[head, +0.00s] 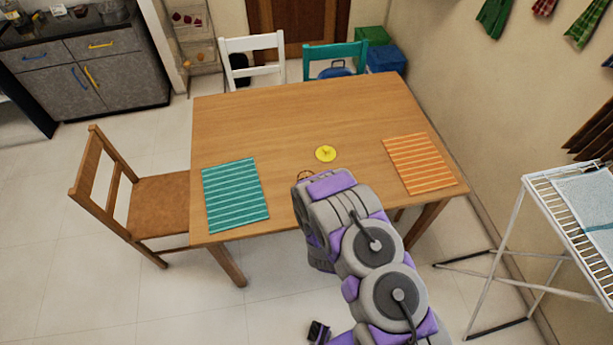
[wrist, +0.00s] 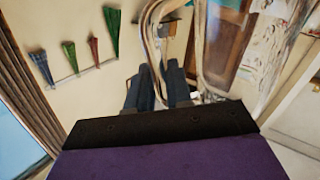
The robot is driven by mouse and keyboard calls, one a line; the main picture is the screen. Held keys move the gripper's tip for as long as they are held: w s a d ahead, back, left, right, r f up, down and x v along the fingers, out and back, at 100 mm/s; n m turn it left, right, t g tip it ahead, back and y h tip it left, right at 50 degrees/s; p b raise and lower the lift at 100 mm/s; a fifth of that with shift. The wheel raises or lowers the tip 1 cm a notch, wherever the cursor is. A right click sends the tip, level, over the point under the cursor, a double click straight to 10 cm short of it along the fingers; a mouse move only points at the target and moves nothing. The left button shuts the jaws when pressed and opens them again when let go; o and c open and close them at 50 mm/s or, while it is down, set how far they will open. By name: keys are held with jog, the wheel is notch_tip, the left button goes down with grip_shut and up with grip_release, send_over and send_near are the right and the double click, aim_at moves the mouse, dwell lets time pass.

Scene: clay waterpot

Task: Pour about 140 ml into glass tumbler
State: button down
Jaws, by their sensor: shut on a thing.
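My gripper (wrist: 160,74) shows in the wrist view as two dark fingers. They are shut on a clear glass vessel (wrist: 215,50) with a curved, handle-like part passing by the fingertips. The vessel runs out of the top of the view, so I cannot tell its full shape or what it holds. In the head view my arm hides the gripper and most of what is near it. A small brown curved edge shows just beyond the arm's end, above the wooden table (head: 270,120); I cannot tell what it belongs to. I cannot make out a separate glass tumbler.
A yellow round piece (head: 326,153) lies mid-table. A teal striped mat (head: 235,195) lies left, an orange striped mat (head: 420,164) right. Chairs stand at the left and far sides. A white drying rack (head: 540,215) stands at right. The table's far half is clear.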

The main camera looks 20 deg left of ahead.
jog(key=shift+s+d+f+m+p, duration=0.1)
jog(key=shift+d+f+m+p, duration=0.2)
jog(key=shift+d+f+m, duration=0.3)
jog(key=shift+d+f+m+t+p, duration=0.15)
jog(key=shift+f+m+p, duration=0.05)
jog(key=shift+f+m, duration=0.25)
jog(key=shift+d+f+m+t+p, duration=0.1)
jog(key=shift+f+m+t+p, duration=0.15)
jog(key=shift+m, duration=0.2)
